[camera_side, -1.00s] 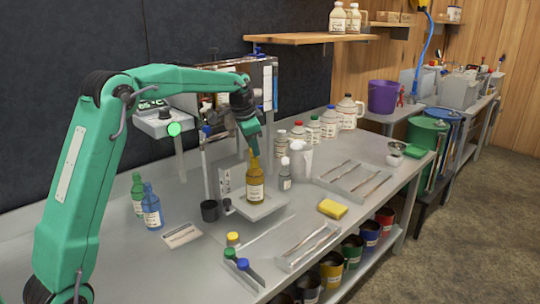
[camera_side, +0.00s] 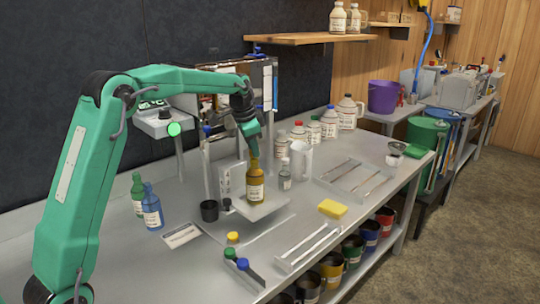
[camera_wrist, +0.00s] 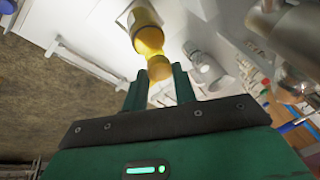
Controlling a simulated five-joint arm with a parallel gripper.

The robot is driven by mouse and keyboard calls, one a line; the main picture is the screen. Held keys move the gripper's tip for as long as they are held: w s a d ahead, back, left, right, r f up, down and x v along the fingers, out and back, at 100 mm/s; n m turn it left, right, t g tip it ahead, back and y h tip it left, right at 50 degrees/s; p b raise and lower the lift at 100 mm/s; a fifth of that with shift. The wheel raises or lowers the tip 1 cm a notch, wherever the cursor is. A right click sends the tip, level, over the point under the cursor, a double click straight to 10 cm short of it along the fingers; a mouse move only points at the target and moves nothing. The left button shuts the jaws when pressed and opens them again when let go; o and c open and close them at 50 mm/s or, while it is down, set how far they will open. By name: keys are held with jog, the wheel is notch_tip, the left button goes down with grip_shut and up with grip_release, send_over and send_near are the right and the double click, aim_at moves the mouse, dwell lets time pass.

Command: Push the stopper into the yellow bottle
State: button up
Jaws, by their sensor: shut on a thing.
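The yellow bottle (camera_side: 255,187) stands upright on a light grey stand plate, its neck directly below my gripper (camera_side: 254,154). In the wrist view the bottle (camera_wrist: 148,36) points its neck towards my green fingers (camera_wrist: 159,84). A rounded yellow-orange piece (camera_wrist: 159,68), which seems to be the stopper, sits between the fingertips at the bottle's mouth. My gripper is shut on it. The fingers hide most of the join, so I cannot tell how deep the stopper sits.
Green (camera_side: 138,194) and blue (camera_side: 152,208) bottles stand to the left. A black cup (camera_side: 209,210) and a small clear bottle (camera_side: 285,176) flank the yellow bottle. A yellow sponge (camera_side: 332,208), a long tray (camera_side: 307,247) and several coloured caps lie in front. Bare bench lies around them.

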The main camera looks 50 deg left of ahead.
jog(key=shift+f, duration=0.3)
dwell(0.4)
jog(key=o, duration=1.3)
jog(key=shift+r, duration=0.1)
jog(key=shift+c, duration=0.2)
jog(key=shift+r, duration=0.2)
jog(key=shift+r, duration=1.8)
grip_shut()
